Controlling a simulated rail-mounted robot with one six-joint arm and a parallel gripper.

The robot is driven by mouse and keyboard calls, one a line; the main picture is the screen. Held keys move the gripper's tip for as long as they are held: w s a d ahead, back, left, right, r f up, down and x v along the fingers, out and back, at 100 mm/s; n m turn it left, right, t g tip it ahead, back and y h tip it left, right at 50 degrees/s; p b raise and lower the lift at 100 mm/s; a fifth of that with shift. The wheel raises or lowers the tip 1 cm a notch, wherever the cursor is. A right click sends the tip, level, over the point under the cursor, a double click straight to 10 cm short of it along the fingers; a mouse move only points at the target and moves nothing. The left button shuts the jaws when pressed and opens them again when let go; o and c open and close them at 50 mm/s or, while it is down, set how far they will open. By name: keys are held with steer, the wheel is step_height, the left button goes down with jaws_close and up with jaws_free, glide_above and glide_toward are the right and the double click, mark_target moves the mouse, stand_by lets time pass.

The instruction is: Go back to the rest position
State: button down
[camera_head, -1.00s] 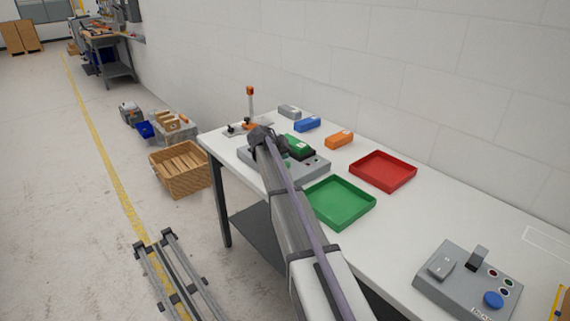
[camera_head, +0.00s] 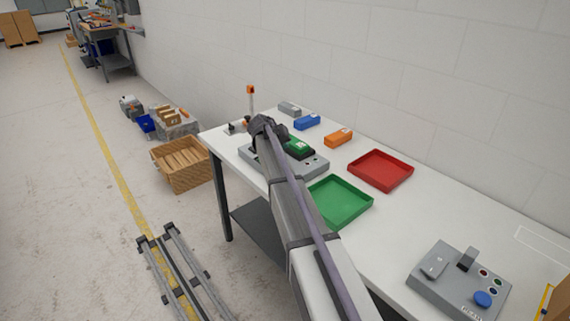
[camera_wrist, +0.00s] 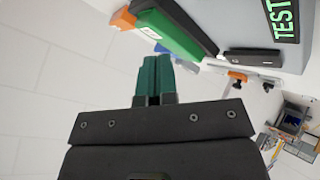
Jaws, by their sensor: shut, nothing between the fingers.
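My gripper shows in the wrist view (camera_wrist: 155,78) as two dark green fingers pressed together with nothing between them. In the head view its end is mostly hidden behind my own arm, over the grey test machine (camera_head: 310,168) at the far left part of the table. A green foam block (camera_head: 298,146) sits on the machine, just right of my arm. In the wrist view the green block (camera_wrist: 178,38) appears beyond the fingertips, apart from them.
The white table (camera_head: 420,215) carries grey (camera_head: 290,109), blue (camera_head: 307,122) and orange (camera_head: 338,138) blocks along the wall. A green tray (camera_head: 340,203), a red tray (camera_head: 380,171) and a button box (camera_head: 458,280) stand to the right.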

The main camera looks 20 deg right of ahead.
steer(key=s+a+f+n+g+y, duration=0.1)
steer(key=s+a+y, duration=0.1)
steer(key=s+a, duration=0.6)
steer(key=s+a+f+n+g+y, duration=0.1)
steer(key=s+a, duration=0.7)
steer(key=s, duration=1)
steer(key=s+a+f+n+g+y, duration=0.1)
steer(key=s+a+y, duration=0.4)
steer(key=s, duration=0.9)
steer(key=a+f+g, duration=0.1)
steer(key=a+f, duration=0.1)
steer(key=a, duration=0.1)
steer(key=shift+n, duration=0.3)
